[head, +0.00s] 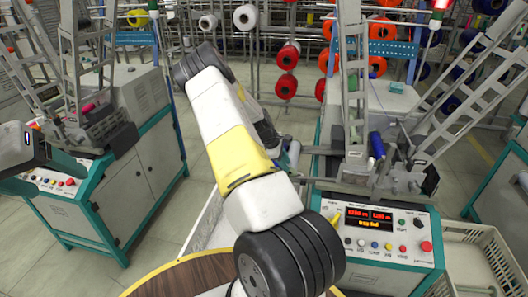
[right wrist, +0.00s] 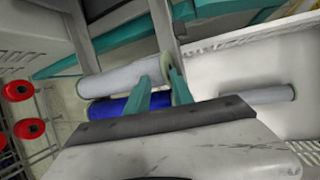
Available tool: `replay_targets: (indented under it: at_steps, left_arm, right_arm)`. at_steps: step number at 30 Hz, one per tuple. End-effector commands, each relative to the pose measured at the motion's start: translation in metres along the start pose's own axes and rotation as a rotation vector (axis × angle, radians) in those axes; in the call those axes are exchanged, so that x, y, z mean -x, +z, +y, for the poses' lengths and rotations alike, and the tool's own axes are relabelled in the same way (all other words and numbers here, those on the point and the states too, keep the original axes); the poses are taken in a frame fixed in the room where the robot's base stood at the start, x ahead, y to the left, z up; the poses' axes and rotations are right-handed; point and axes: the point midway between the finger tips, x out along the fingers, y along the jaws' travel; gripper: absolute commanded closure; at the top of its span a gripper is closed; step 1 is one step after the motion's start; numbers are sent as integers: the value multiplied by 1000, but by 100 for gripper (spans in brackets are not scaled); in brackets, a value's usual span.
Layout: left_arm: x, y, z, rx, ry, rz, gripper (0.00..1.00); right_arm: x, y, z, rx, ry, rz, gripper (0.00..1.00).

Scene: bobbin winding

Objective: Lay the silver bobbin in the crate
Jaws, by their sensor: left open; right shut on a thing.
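The silver bobbin (right wrist: 122,74), a pale grey cylinder, is in the right wrist view between the teal fingertips of my right gripper (right wrist: 161,82), which is shut on it. In the head view its pale end (head: 294,151) shows beside the machine, and my arm hides most of that gripper. A white crate (right wrist: 250,68) lies beyond the fingers in the right wrist view; its wall (head: 203,217) is partly hidden by my arm in the head view. My left gripper (head: 62,165) is open at the left edge, its fingertips hard to make out.
A winding machine with a lit control panel (head: 370,227) stands right of centre, with a blue bobbin (head: 377,145) on it. Another machine (head: 130,150) stands at left. A pale basket (head: 478,235) is at lower right. A round wooden table (head: 165,283) is in front.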

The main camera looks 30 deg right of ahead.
Motion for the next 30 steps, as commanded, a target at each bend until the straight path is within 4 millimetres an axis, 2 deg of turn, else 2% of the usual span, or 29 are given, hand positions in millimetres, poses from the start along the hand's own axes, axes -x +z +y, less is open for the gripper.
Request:
replay_targets:
  at_steps: [1, 3, 30]
  left_arm:
    - [0, 0, 0, 0, 0, 0, 31]
    - [0, 0, 0, 0, 0, 0, 31]
    - [0, 0, 0, 0, 0, 0, 31]
  right_arm:
    - [6, 3, 12, -8, 25, 5, 100]
    - [10, 5, 14, -9, 27, 5, 100]
    - [58, 27, 30, -11, 29, 3, 100]
